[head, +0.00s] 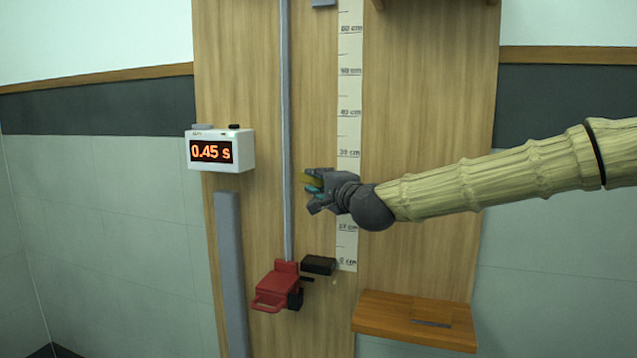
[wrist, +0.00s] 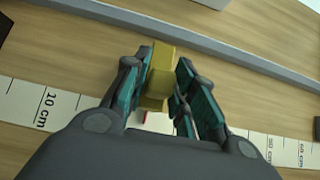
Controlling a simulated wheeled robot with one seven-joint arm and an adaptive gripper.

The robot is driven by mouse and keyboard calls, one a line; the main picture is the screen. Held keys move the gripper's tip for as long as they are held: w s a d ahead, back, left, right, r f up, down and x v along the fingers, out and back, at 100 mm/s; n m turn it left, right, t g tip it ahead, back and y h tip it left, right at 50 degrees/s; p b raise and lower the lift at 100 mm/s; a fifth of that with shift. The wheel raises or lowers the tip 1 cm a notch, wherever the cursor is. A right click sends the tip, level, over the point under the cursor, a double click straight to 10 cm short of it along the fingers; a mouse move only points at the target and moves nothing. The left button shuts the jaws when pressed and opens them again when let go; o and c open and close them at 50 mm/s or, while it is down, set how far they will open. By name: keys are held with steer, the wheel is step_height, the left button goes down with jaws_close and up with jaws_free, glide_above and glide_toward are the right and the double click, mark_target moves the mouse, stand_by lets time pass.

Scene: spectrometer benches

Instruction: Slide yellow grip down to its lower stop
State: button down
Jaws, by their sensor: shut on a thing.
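The yellow grip (wrist: 161,72) stands between the teal-padded fingers of my gripper (wrist: 163,85) in the wrist view. My gripper is shut on it. In the head view the yellow grip (head: 314,181) is mostly hidden by my gripper (head: 313,187). It sits next to the grey vertical rail (head: 287,120), a little below the 30 cm mark of the white scale (head: 349,110). A black block (head: 319,265) is fixed lower down, near the 0 cm mark. I cannot tell if it is the lower stop.
A red part with a handle (head: 277,288) sits at the rail's foot. A white timer (head: 220,150) reads 0.45 s at the left. A wooden shelf (head: 400,318) juts out at the lower right. The board between my gripper and the black block looks clear.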

steer(key=shift+s+a+f, duration=0.1)
steer(key=shift+f, duration=0.35)
steer(key=c, duration=1.3)
jaws_free()
steer(key=shift+r, duration=0.15)
steer(key=v, duration=1.2)
